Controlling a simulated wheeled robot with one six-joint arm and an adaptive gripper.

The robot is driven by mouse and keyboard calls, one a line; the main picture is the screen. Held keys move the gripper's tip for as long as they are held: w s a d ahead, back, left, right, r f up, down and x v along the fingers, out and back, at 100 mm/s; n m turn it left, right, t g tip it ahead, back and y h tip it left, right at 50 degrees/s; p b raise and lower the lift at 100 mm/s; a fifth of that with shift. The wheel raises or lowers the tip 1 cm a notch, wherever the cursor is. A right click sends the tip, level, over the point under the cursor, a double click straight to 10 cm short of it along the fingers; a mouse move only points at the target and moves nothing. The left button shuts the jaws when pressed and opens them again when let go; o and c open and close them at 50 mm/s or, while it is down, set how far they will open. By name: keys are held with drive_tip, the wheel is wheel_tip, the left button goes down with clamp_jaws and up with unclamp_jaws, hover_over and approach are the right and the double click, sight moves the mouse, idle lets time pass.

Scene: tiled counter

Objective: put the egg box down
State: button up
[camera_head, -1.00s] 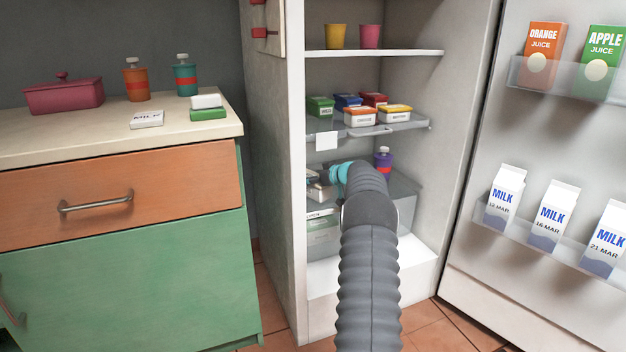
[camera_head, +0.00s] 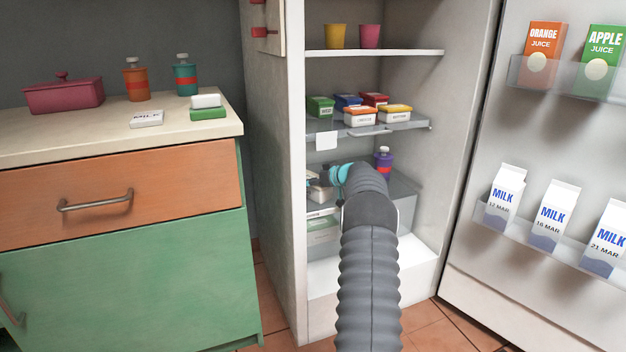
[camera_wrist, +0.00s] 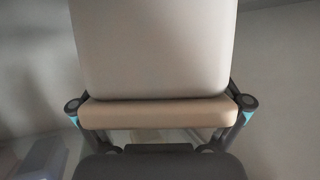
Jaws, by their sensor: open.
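The egg box (camera_wrist: 155,50) is a pale beige box with rounded corners that fills the upper middle of the wrist view. A dark seam parts its large panel from a tan strip below. My gripper (camera_wrist: 161,105) is open, with one finger at each side of the box. In the head view my gripper (camera_head: 333,182) is inside the fridge at the lower shelf, mostly behind my arm. A pale box end (camera_head: 317,192) shows just left of it. The underside of the egg box and its contact with the shelf are hidden.
A purple bottle (camera_head: 384,159) stands behind my wrist on the lower shelf. Several small tubs (camera_head: 361,117) sit on the shelf above. The fridge's left wall (camera_head: 281,200) is close. The open door (camera_head: 470,250) on the right holds milk and juice cartons.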

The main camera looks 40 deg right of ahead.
drive_tip(key=b+v, duration=0.1)
drive_tip(key=v, duration=1.1)
idle(1.0)
